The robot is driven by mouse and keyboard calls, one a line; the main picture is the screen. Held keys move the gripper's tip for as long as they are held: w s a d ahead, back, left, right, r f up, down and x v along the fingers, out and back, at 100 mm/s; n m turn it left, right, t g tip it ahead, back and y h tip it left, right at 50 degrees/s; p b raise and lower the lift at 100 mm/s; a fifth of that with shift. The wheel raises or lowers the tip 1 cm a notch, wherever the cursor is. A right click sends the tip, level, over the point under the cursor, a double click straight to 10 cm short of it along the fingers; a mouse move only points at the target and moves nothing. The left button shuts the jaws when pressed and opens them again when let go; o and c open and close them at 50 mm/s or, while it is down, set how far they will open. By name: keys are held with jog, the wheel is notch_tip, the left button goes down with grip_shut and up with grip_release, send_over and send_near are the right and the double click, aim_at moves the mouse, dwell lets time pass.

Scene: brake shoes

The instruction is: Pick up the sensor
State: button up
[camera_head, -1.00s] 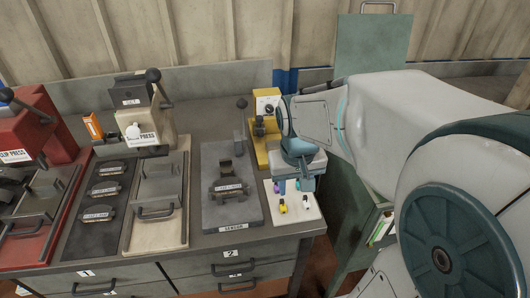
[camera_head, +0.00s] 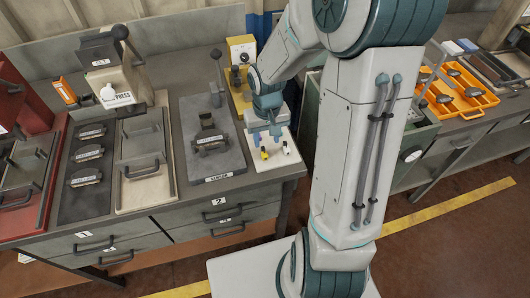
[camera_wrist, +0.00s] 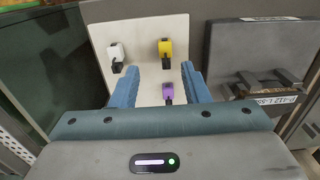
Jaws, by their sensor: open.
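Several small coloured sensors stand on a white board (camera_wrist: 144,28). In the wrist view a yellow sensor (camera_wrist: 165,47) and a white sensor (camera_wrist: 116,50) are farther out. A purple sensor (camera_wrist: 167,90) lies between the blue fingers of my gripper (camera_wrist: 159,70), nearer the palm. The fingers are apart and hold nothing. In the head view my gripper (camera_head: 265,134) points down over the board (camera_head: 285,165). The yellow sensor (camera_head: 264,153) and the white sensor (camera_head: 286,148) show in front of it; the purple one is hidden there. I cannot tell the fingertips' height above the board.
A grey fixture marked as sensor station (camera_head: 211,140) stands left of the board. A yellow device (camera_head: 240,50) stands behind it. A beige press (camera_head: 120,75) is farther left, and an orange tray (camera_head: 455,95) is on another bench at right.

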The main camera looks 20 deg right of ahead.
aim_at(264, 152)
jog(key=f, duration=0.2)
jog(key=a+f, duration=0.1)
jog(key=f, duration=0.1)
jog(key=shift+f, duration=0.2)
jog(key=shift+d+f, duration=0.1)
jog(key=shift+f, duration=0.45)
grip_shut()
